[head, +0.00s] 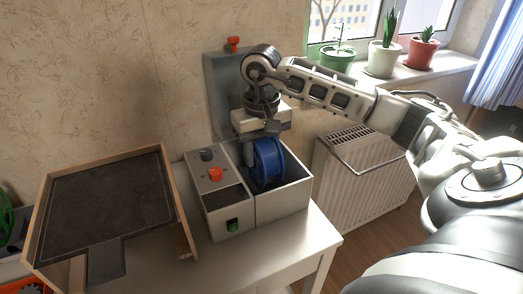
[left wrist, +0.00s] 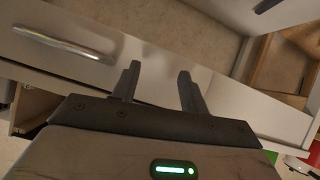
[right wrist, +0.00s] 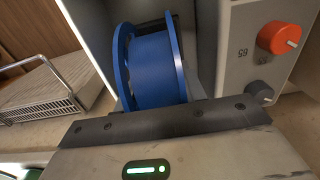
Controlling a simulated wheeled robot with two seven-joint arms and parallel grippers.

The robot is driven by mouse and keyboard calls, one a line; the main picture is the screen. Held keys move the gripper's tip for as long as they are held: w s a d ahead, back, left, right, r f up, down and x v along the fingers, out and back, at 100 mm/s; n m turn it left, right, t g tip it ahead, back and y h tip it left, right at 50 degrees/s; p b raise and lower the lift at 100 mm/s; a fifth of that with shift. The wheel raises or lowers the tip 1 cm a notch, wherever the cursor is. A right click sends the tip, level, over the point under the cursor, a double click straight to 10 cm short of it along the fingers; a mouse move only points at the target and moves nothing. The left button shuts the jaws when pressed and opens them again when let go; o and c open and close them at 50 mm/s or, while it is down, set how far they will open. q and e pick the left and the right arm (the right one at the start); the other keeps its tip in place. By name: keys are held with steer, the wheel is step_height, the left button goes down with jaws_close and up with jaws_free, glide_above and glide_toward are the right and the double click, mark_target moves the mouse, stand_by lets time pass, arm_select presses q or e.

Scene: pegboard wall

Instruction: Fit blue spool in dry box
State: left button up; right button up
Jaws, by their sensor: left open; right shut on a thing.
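The blue spool (head: 268,163) stands upright in the open right compartment of the white dry box (head: 284,206), its upper part showing above the rim. Whether it touches the floor or a holder inside is hidden. My right gripper (head: 261,141) reaches down from above and is shut on the spool. In the right wrist view the blue spool (right wrist: 155,68) fills the middle, close to the palm; the fingertips are hidden. The dry box (right wrist: 240,60) there shows an orange knob and a grey knob. My left gripper (left wrist: 158,83) is open and empty, before a pale drawer front.
A wood-rimmed tray with a dark plate (head: 105,205) stands left of the dry box. A green spool (head: 7,221) is at the far left edge. A radiator (head: 365,180) and potted plants on the sill (head: 385,60) are at right. The table front (head: 235,265) is clear.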

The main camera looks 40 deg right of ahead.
mark_target(262, 143)
arm_select(q)
steer(key=shift+w+f, duration=0.1)
arm_select(e)
steer(key=shift+s, duration=0.1)
steer(key=o, duration=1.2)
arm_select(q)
steer(key=r+p, duration=0.1)
steer(key=p, duration=0.3)
steer(key=shift+a+r+y, duration=0.25)
steer(key=shift+r+y, duration=0.05)
steer(key=shift+r, duration=0.05)
arm_select(e)
step_height(262, 143, up, 16)
arm_select(q)
steer(key=shift+g, duration=0.3)
